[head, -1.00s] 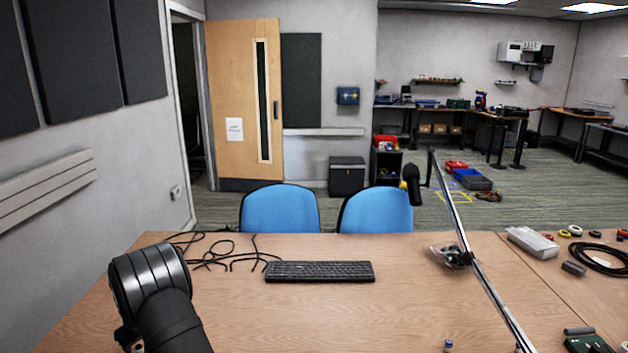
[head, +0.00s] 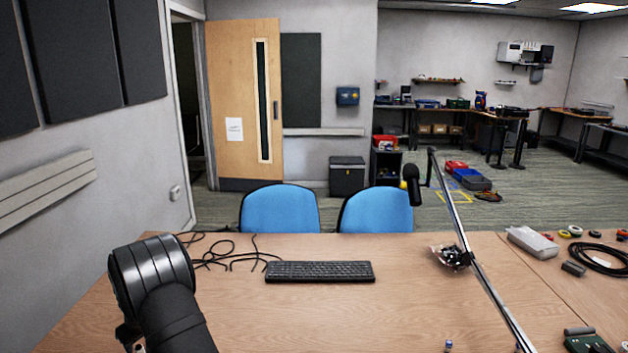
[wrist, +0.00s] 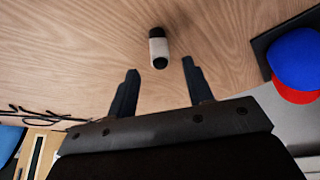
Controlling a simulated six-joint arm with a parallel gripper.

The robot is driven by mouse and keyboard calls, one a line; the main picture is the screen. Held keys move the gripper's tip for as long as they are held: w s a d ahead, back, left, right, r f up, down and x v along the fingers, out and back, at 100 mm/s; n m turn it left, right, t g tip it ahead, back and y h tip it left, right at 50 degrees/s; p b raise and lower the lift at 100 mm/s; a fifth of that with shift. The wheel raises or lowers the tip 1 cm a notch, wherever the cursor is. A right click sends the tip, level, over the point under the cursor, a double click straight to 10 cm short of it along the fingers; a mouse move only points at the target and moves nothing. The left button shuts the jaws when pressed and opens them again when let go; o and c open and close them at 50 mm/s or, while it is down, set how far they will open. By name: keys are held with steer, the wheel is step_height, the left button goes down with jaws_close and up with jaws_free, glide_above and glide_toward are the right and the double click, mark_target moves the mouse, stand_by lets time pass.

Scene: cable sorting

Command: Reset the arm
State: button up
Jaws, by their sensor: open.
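My gripper (wrist: 162,85) shows in the wrist view with its two dark fingers apart and nothing between them. Beyond the fingertips a small white and black cylinder (wrist: 158,47) is on or over the wooden table; I cannot tell whether it stands or lies. In the head view my arm rises at the lower left, and its gripper end is not visible there. Black cables (head: 225,254) lie loose at the back left of the table (head: 330,315), beside a black keyboard (head: 320,271). The cables also show at the left of the wrist view (wrist: 45,115).
A microphone (head: 412,183) on a slanted metal boom (head: 470,255) crosses the table's right half. A grey box (head: 532,241), cable coil (head: 601,259) and green board (head: 588,343) lie at the right. A blue and red object (wrist: 296,62) is at the wrist view's right. The front middle is mostly clear.

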steer(key=v, duration=0.8)
steer(key=x, duration=1.3)
steer(key=shift+s+d, duration=0.1)
steer(key=shift+d, duration=0.05)
steer(key=r, duration=0.5)
steer(key=shift+d+r, duration=0.2)
steer(key=shift+d, duration=0.2)
steer(key=w+d+r, duration=0.2)
steer(key=d+r, duration=0.4)
steer(key=d, duration=0.4)
steer(key=a+f+n, duration=0.2)
steer(key=a, duration=0.9)
steer(key=a+f+n+g, duration=0.1)
steer(key=a+f, duration=0.1)
steer(key=a, duration=1)
steer(key=shift+s+f+n+g+y, duration=0.25)
steer(key=shift+n+g+y, duration=0.05)
steer(key=shift+n, duration=0.1)
